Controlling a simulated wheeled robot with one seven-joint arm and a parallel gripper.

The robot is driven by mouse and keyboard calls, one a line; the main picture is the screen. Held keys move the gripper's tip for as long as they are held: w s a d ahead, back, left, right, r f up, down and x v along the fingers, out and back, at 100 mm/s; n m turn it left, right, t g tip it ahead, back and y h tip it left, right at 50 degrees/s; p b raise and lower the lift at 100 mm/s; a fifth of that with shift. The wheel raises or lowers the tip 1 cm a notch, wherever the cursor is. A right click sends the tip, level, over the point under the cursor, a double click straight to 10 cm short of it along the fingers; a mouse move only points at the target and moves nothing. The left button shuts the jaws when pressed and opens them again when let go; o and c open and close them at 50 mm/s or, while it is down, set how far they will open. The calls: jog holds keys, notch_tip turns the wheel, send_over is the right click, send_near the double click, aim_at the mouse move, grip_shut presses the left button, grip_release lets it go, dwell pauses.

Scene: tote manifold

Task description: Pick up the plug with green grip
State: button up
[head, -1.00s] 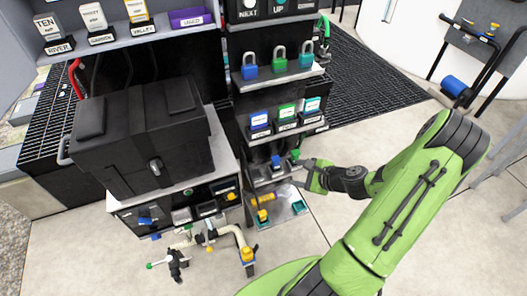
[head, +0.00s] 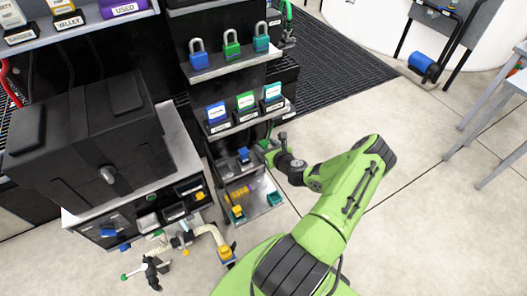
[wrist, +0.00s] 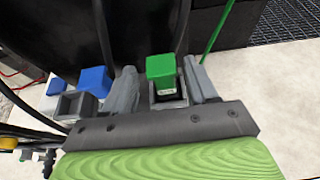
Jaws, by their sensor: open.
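The plug with green grip (wrist: 161,70) stands upright in a grey socket (wrist: 166,100) in the wrist view. My gripper (wrist: 161,88) is open, with one grey finger on each side of the plug. Small gaps show between the green grip and both fingers. In the head view my gripper (head: 270,152) is at the right end of a low shelf, beside the blue plug. A small green patch by the fingers there may be the green grip; my gripper partly hides it.
A blue plug (wrist: 95,80) sits in a socket left of my gripper, with another blue one farther left. Shelves with padlocks (head: 232,48) and labelled blocks (head: 245,105) rise behind. A black box (head: 85,140) stands at left.

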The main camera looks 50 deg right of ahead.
aim_at(262, 142)
jog(key=b+x, duration=0.1)
jog(key=x, duration=0.3)
jog(key=shift+w+d+f, duration=0.2)
jog(key=shift+w+f, duration=0.05)
jog(key=shift+w, duration=0.05)
jog(key=shift+s, duration=0.1)
jog(key=shift+c, duration=0.4)
grip_shut()
jog(key=shift+r, duration=0.1)
notch_tip(262, 142, up, 4)
jog(key=shift+r+p, duration=0.1)
jog(key=shift+p, duration=0.85)
jog(key=s+a, duration=0.2)
jog(key=s, duration=0.6)
jog(key=s+a, duration=0.3)
jog(key=s, duration=0.6)
jog(key=shift+a+f+p, duration=0.25)
jog(key=shift+f+p, duration=0.1)
jog(key=shift+p, duration=0.1)
